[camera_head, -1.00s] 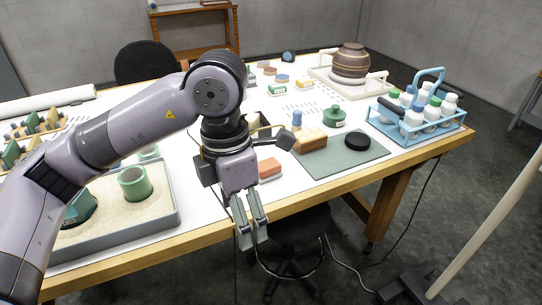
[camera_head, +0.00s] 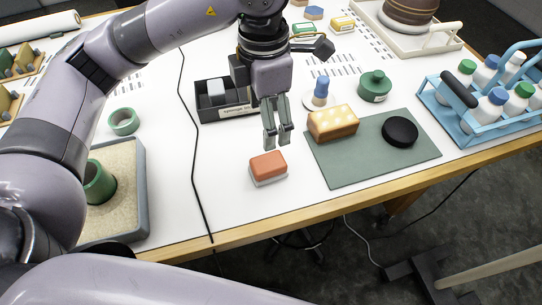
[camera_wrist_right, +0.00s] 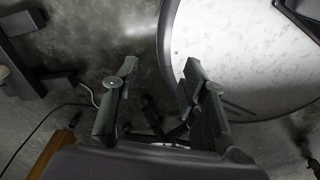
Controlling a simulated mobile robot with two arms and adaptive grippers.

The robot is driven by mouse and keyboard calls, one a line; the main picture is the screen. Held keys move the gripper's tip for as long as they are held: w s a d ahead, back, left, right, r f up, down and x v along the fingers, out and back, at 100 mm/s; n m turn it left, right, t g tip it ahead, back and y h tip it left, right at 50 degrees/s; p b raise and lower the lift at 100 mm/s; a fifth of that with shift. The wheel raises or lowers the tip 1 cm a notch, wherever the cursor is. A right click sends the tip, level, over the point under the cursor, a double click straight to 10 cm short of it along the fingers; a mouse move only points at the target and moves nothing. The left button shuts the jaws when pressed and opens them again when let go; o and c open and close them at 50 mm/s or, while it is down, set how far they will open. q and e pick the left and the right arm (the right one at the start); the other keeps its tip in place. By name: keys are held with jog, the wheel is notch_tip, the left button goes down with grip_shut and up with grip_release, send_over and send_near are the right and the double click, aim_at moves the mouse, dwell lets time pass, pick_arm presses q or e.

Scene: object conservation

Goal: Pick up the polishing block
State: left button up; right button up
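A small block with an orange-red top and a pale grey base (camera_head: 268,168) lies on the white table near its front edge; it looks like the polishing block. My left gripper (camera_head: 277,143) points down in the head view, its fingertips just above the block in the picture. The height between them is hard to judge. Its fingers are a little apart with nothing between them. My right gripper (camera_wrist_right: 155,100) shows in the right wrist view with fingers spread and empty, over the dark floor.
A green mat (camera_head: 345,172) at right holds a yellow dotted block (camera_head: 333,124) and a black disc (camera_head: 399,131). A black labelled tray (camera_head: 226,112) stands behind left. A sand tray (camera_head: 140,195) is at left, a blue bottle carrier (camera_head: 470,130) far right. A black cable crosses the table.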

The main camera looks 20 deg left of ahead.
aim_at(268, 162)
pick_arm(q)
notch_tip(268, 162, down, 9)
jog(key=shift+w+f+p, duration=0.15)
jog(key=shift+p, duration=0.85)
jog(key=shift+f, duration=0.3)
notch_tip(268, 162, down, 5)
jog(key=p, duration=0.2)
jog(key=shift+d+r+p, duration=0.15)
jog(key=shift+p, duration=0.15)
jog(key=shift+f, duration=0.4)
jog(key=shift+c, duration=0.8)
jog(key=c, duration=1.1)
pick_arm(e)
jog(key=shift+w+a+r, duration=0.1)
jog(key=shift+w+r, duration=0.1)
jog(key=shift+r, duration=0.6)
jog(key=shift+w+d+r, duration=0.1)
jog(key=shift+w+r, duration=0.05)
jog(key=shift+r, duration=0.6)
jog(key=shift+w+a+r, duration=0.1)
jog(key=shift+w+r, duration=0.1)
jog(key=shift+r, duration=0.6)
